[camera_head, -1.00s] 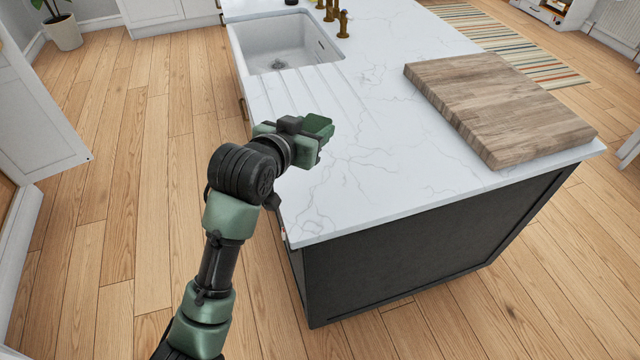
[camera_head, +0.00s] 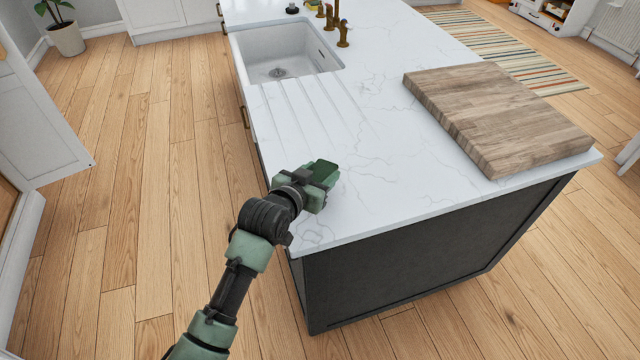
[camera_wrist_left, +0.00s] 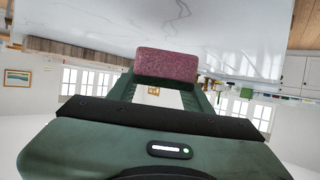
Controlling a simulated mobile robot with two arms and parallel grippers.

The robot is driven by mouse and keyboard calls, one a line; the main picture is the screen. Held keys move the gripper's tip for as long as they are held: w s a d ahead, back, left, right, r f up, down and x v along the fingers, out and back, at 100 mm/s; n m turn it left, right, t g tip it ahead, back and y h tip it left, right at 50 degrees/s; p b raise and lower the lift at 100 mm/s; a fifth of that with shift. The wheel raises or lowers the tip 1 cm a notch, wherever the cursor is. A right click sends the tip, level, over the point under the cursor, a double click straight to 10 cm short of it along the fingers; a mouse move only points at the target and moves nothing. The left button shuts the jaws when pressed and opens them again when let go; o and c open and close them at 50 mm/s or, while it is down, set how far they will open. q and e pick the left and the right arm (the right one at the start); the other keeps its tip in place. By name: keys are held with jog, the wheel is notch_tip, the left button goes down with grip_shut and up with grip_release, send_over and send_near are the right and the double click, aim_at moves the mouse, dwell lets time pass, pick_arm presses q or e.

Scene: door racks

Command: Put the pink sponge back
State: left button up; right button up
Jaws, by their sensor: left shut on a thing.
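The pink sponge (camera_wrist_left: 166,66) shows in the left wrist view, a speckled pink block between the two green fingers. My left gripper (camera_head: 322,174) is shut on it. In the head view the gripper is over the near left part of the white marble countertop (camera_head: 385,190), and the sponge is hidden by the gripper. The white sink (camera_head: 280,58) with brass taps (camera_head: 343,32) lies farther back, beyond the drain grooves. The wrist view is upside down, with the countertop at its top. My right gripper is not in view.
A thick wooden board (camera_head: 495,115) lies on the right of the countertop. A small black item (camera_head: 292,9) and a yellow-green item (camera_head: 316,3) are behind the sink. The counter between the gripper and sink is clear.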

pick_arm(q)
notch_tip(320, 180, down, 4)
jog(key=shift+r, duration=0.2)
jog(key=shift+f, duration=0.45)
jog(key=o, duration=1.3)
jog(key=shift+f, duration=0.1)
jog(key=shift+r, duration=0.2)
jog(key=shift+s+a, duration=0.15)
jog(key=shift+s, duration=0.1)
jog(key=b+v, duration=0.1)
jog(key=v, duration=1)
jog(key=shift+s+a+r, duration=0.1)
jog(key=shift+s+r, duration=0.1)
